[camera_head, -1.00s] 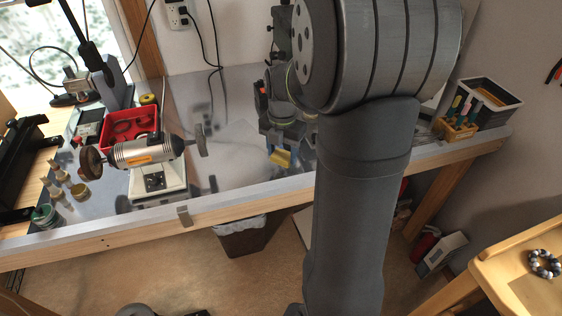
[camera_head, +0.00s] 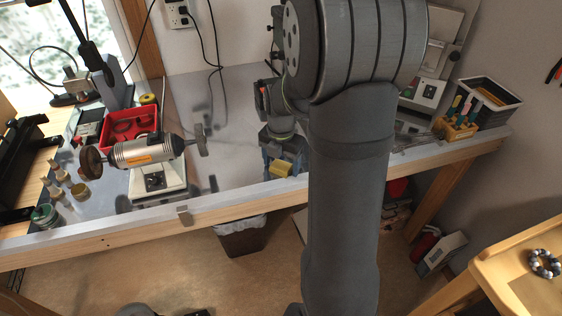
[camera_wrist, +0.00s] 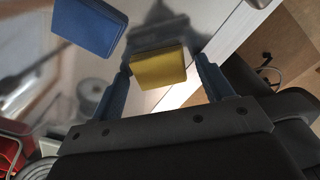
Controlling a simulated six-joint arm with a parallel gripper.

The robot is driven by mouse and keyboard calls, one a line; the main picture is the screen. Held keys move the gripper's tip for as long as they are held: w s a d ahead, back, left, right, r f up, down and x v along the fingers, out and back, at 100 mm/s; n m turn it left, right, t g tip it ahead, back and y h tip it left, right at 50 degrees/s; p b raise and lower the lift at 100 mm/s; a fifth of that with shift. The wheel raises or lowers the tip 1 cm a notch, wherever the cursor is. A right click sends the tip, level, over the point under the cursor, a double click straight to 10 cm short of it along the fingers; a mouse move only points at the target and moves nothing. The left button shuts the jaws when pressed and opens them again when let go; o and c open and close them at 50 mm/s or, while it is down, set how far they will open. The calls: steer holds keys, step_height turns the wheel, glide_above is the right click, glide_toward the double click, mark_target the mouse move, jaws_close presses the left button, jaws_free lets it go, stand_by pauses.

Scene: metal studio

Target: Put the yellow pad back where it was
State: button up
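The yellow pad (camera_head: 279,169) is low between my fingertips near the front edge of the metal-topped bench (camera_head: 235,165). In the wrist view the yellow pad (camera_wrist: 160,68) lies between the two blue fingers, with a visible gap at the right finger and almost none at the left. My gripper (camera_head: 284,164) points down and stands open around the pad. Whether the pad rests fully on the bench is hard to tell. A blue pad (camera_wrist: 90,25) lies on the bench to the left in the wrist view; I cannot make it out in the head view.
A bench grinder (camera_head: 145,152) and a red tray (camera_head: 128,128) stand to the left. A wooden tool holder (camera_head: 457,129) and a grey bin (camera_head: 487,100) are at the right end. A waste bin (camera_head: 242,238) stands below the bench. Bare metal lies between grinder and gripper.

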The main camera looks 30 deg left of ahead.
mark_target(281, 166)
step_height(281, 166, up, 12)
steer(key=shift+r, duration=0.15)
stand_by(0.5)
step_height(281, 166, down, 12)
steer(key=shift+r, duration=1.95)
steer(key=shift+f, duration=0.1)
